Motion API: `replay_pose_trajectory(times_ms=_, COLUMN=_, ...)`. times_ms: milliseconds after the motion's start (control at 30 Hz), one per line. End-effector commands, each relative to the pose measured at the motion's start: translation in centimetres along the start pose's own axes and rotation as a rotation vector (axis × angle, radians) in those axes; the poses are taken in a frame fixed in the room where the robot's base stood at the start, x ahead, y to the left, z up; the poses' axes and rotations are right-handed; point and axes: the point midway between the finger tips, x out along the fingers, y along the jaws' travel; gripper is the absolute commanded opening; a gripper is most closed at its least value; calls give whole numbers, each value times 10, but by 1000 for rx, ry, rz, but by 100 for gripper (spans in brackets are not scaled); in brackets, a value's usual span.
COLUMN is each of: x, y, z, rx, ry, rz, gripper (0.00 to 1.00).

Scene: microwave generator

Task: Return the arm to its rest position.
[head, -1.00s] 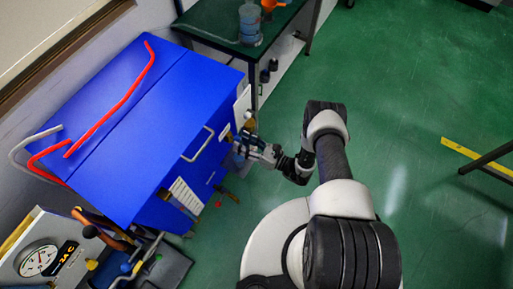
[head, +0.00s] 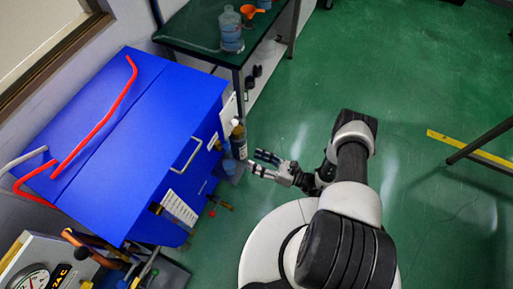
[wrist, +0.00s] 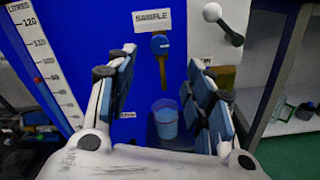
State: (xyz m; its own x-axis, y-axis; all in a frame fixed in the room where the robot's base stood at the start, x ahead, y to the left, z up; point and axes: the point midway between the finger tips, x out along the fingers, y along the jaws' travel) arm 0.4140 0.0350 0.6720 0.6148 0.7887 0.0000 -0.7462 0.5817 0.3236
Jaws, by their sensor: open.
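My gripper (head: 263,164) is open and empty in the head view, held a little to the right of the blue cabinet's front. In the wrist view its two fingers (wrist: 160,105) stand apart with nothing between them. Beyond them is the blue cabinet front with a label reading SAMPLE (wrist: 149,21), a blue-handled valve (wrist: 160,45) and a clear cup with blue liquid (wrist: 166,122). My arm reaches from the base toward the cabinet, bent at the elbow.
The blue cabinet (head: 120,150) with red and grey pipes stands at left. A dark green table (head: 195,25) holds a bottle (head: 231,35) and an orange funnel (head: 250,12). A pressure gauge (head: 34,281) sits lower left.

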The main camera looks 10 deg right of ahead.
Motion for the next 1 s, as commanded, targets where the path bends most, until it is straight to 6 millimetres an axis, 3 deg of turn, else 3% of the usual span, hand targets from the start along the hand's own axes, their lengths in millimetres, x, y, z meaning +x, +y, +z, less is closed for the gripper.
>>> replay_pose_trajectory(times_ms=267, x=1, y=0, z=2, rx=-3, ry=1, rz=3, gripper=48)
replay_pose_trajectory(times_ms=367, x=4, y=-2, z=14, rx=-29, ry=13, rz=33, gripper=48)
replay_pose_trajectory(times_ms=467, x=12, y=-2, z=45, rx=-94, ry=46, rz=109, gripper=48)
replay_pose_trajectory(times_ms=667, x=30, y=18, z=132, rx=-298, ry=162, rz=344, gripper=48)
replay_pose_trajectory(times_ms=800, x=36, y=45, z=186, rx=-456, ry=255, rz=504, gripper=48)
replay_pose_trajectory(times_ms=1000, x=32, y=92, z=252, rx=-698, ry=397, rz=715, gripper=48)
